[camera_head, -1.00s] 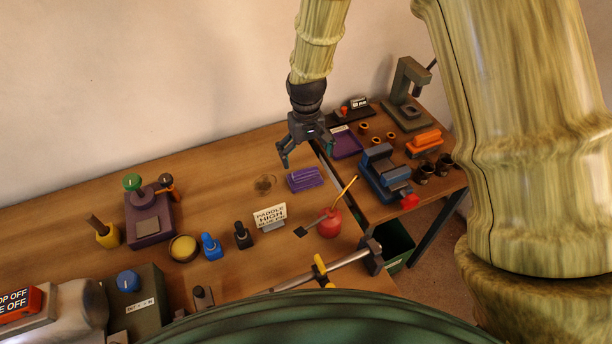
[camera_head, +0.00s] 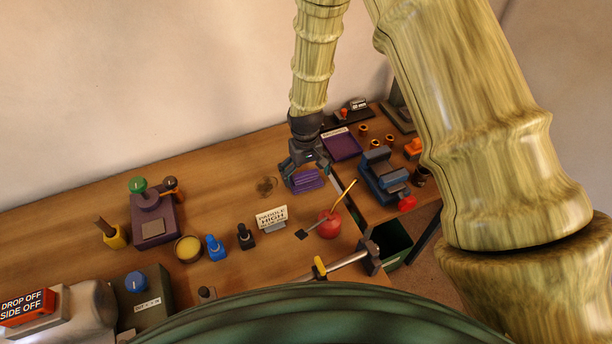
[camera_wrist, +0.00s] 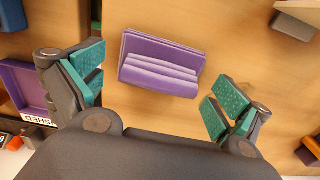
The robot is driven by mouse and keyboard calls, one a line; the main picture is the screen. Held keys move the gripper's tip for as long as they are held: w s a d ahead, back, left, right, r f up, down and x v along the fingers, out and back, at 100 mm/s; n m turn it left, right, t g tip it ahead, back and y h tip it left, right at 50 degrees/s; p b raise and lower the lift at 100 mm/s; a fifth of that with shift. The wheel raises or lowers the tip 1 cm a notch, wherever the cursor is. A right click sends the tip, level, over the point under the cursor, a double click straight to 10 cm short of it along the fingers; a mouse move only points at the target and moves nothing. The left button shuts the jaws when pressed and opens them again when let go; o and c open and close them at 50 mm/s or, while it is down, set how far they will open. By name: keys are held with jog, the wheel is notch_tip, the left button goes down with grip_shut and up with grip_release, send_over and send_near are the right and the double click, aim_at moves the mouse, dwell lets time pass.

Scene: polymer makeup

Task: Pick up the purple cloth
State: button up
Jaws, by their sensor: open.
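The purple cloth (camera_head: 307,180) lies folded on the wooden bench near its right end. In the wrist view the cloth (camera_wrist: 160,65) shows as a folded stack, slightly tilted, between and ahead of the teal finger pads. My gripper (camera_head: 306,180) is open and points down just above the cloth, with fingers spread to either side of it. In the wrist view my gripper (camera_wrist: 152,95) has a pad left and a pad right of the cloth, and nothing is held. I cannot tell the exact height of the fingertips above the bench.
A red oil can (camera_head: 329,224) and a sign (camera_head: 271,218) stand in front of the cloth. A purple tray (camera_head: 342,147) and blue vise (camera_head: 382,175) are on the adjoining right bench. The wood left of the cloth is mostly clear.

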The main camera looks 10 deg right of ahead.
aim_at(306, 172)
jog(key=shift+f, duration=0.75)
jog(key=c, duration=0.8)
jog(key=shift+r, duration=0.1)
jog(key=shift+r+b, duration=1.7)
jog(key=shift+r, duration=3.2)
